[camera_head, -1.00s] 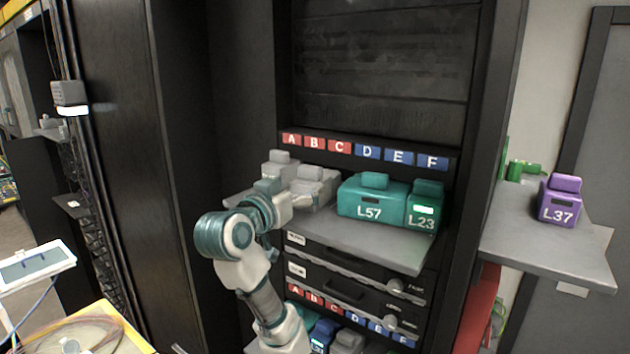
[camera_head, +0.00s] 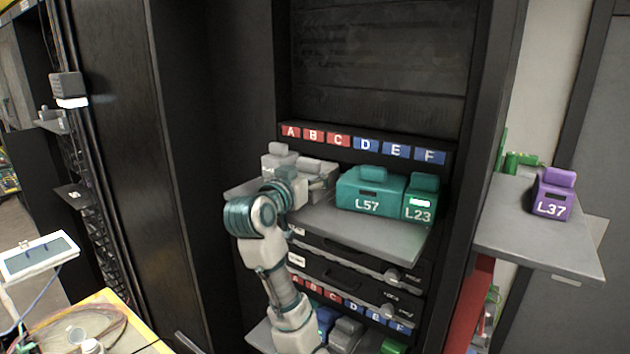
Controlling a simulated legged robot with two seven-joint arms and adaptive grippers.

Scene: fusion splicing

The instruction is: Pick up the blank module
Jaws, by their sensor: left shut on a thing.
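One grey module (camera_head: 279,157) is further left. The other, the blank module (camera_head: 318,168), is beside it, just beyond my left gripper (camera_head: 303,190). My left gripper reaches up from below over the shelf's front edge and is shut on this blank module. Its fingertips are largely hidden by its own wrist and the module, so the exact grip does not show. My right gripper is not in view.
Teal modules L57 (camera_head: 369,193) and L23 (camera_head: 420,203) stand right of the grey ones on the shelf (camera_head: 385,232). A row of slot labels A to F (camera_head: 365,146) runs behind. Purple module L37 (camera_head: 552,196) sits on a side shelf (camera_head: 520,238). Bare shelf lies in front of L57.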

